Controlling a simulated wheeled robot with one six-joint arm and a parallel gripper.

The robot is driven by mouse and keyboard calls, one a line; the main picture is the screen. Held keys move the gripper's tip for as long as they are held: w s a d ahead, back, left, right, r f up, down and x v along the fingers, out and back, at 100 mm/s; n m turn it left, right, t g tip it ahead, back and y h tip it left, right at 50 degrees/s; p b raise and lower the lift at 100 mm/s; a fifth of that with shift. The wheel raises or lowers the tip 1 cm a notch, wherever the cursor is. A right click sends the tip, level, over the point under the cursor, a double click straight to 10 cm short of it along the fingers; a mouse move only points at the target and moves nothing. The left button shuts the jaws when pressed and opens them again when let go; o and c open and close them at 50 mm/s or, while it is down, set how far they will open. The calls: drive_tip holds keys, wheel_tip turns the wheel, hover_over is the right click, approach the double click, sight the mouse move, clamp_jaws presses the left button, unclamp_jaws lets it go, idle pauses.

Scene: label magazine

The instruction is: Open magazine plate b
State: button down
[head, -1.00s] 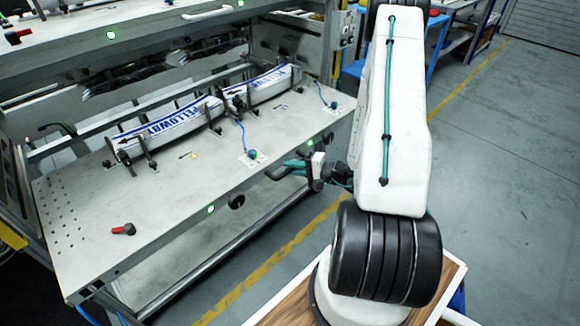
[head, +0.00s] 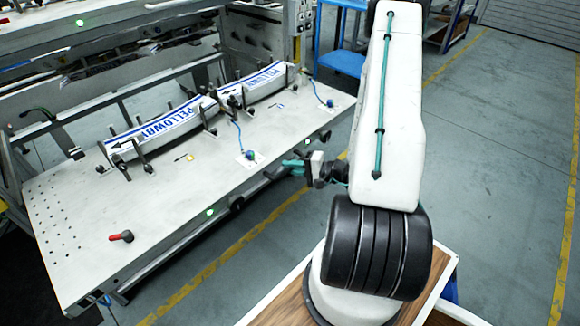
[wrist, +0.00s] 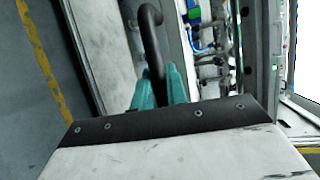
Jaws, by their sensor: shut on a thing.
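A grey metal magazine plate (head: 75,225) juts out from the machine in the head view, bearing two label stacks (head: 160,128) with blue lettering. I cannot read a letter naming the plate. My gripper (head: 292,164), with teal fingers, is at the plate's front edge and shut on a black handle (head: 270,175). In the wrist view, my gripper (wrist: 160,90) has its fingers on either side of the curved black handle (wrist: 150,25). The part of the handle between the fingers is partly hidden.
A red-handled knob (head: 121,237) and blue knobs (head: 250,155) are on the plate. Another metal plate (head: 110,45) is above it. A blue table (head: 340,68) stands behind, at right. Open grey floor (head: 500,190) with yellow lines lies to the right.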

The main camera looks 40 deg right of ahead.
drive_tip(key=shift+s+d, duration=0.1)
drive_tip(key=shift+d, duration=0.05)
drive_tip(key=c, duration=1.4)
unclamp_jaws()
drive_tip(key=v, duration=0.7)
drive_tip(key=shift+s, duration=0.3)
drive_tip(key=shift+d, duration=0.1)
